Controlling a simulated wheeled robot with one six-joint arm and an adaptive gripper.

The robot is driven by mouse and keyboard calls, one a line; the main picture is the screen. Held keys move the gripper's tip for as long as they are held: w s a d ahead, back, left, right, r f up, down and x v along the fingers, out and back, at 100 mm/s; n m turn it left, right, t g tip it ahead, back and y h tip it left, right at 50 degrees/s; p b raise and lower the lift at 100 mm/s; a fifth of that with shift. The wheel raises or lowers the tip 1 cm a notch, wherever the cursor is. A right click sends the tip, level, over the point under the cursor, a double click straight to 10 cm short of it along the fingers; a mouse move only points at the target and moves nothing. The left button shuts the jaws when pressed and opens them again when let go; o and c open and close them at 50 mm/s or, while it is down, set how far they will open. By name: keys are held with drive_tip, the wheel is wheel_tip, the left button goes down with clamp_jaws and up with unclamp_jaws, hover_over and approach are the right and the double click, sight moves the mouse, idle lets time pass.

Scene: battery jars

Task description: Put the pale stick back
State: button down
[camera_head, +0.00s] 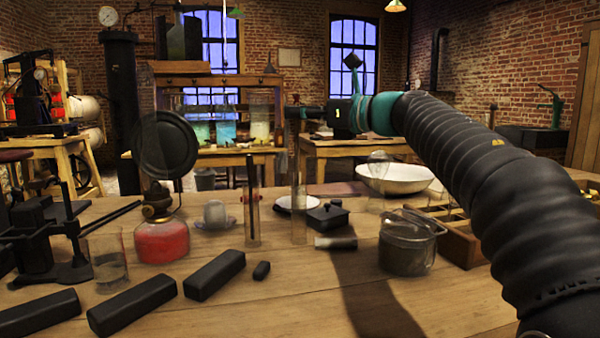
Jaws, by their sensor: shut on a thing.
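My gripper (300,116) is small and dark at the far left end of my arm, above the middle of the workbench. It is shut on the pale stick (297,160), a thin upright strip that is hard to make out against the background. Below it a clear glass tube (299,228) stands upright on the bench. I cannot tell whether the stick's lower end is inside this tube or behind it. To the left, another tall glass tube (258,225) holds a dark stick (250,200) standing upright.
A red-based lamp (162,242), a glass beaker (108,262) and black blocks (215,276) are on the left. A lidded black box (327,218), a glass jar (407,248), a white bowl (396,180) and a wooden tray (460,243) are on the right. The front middle is mostly clear.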

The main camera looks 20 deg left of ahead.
wheel_tip(320, 180, down, 9)
drive_tip(key=b, duration=0.2)
idle(0.3)
drive_tip(key=shift+f, duration=0.15)
drive_tip(key=c, duration=1.2)
unclamp_jaws()
drive_tip(key=v, duration=1.2)
drive_tip(key=shift+r+b, duration=0.25)
drive_tip(key=shift+b, duration=0.2)
